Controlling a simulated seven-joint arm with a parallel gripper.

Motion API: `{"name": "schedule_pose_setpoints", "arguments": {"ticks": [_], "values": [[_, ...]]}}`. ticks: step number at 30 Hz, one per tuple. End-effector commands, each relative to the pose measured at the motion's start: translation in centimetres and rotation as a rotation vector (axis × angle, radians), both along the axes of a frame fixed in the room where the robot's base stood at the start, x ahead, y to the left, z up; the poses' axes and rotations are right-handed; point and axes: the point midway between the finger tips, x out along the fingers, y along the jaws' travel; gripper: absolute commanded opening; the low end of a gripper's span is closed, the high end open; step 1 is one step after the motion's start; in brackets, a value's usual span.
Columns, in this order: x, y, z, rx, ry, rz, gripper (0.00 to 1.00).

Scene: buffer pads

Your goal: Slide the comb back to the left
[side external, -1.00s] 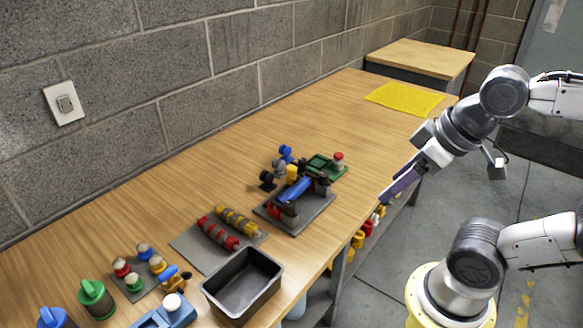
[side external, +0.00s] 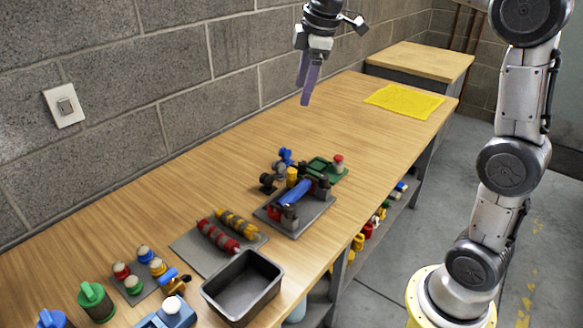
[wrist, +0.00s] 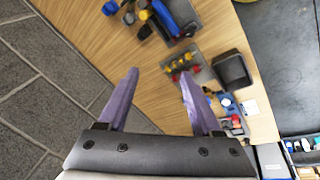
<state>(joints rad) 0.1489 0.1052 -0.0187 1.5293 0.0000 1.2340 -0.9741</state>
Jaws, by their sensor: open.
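No part is clearly recognisable as a comb in either view. A blue bar (side external: 296,193) lies between dark and red end parts on a grey plate (side external: 318,220) near the table's front edge. It also shows at the top of the wrist view (wrist: 166,16). A red segmented roller (side external: 219,236) and a yellow one (side external: 237,222) lie on another grey plate (side external: 187,243). My gripper (side external: 305,88) has purple fingers, spread apart and empty. It hangs high above the table's back part, pointing down, clear of all objects. The fingers also show in the wrist view (wrist: 158,76).
A dark open bin (side external: 241,307) stands near the front edge. Coloured knobs (side external: 133,284) and a green-topped cylinder (side external: 96,300) stand at left. A green block with a red button (side external: 338,158) sits behind the blue bar. A yellow mat (side external: 404,100) lies far right. The wall-side tabletop is clear.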

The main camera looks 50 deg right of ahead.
Motion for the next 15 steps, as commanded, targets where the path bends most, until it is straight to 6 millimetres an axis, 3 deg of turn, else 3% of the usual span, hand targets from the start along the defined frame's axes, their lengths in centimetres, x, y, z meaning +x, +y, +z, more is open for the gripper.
{"name": "schedule_pose_setpoints", "arguments": {"ticks": [3, 9, 15], "values": [[4.2, -2.2, -2.8, -0.006, 0.062, 0.024, 0.66], [9.3, -5.9, -9.0, 0.007, 0.159, 0.019, 0.66], [11.2, -8.5, -15.3, 0.034, 0.244, -0.021, 0.66]]}}
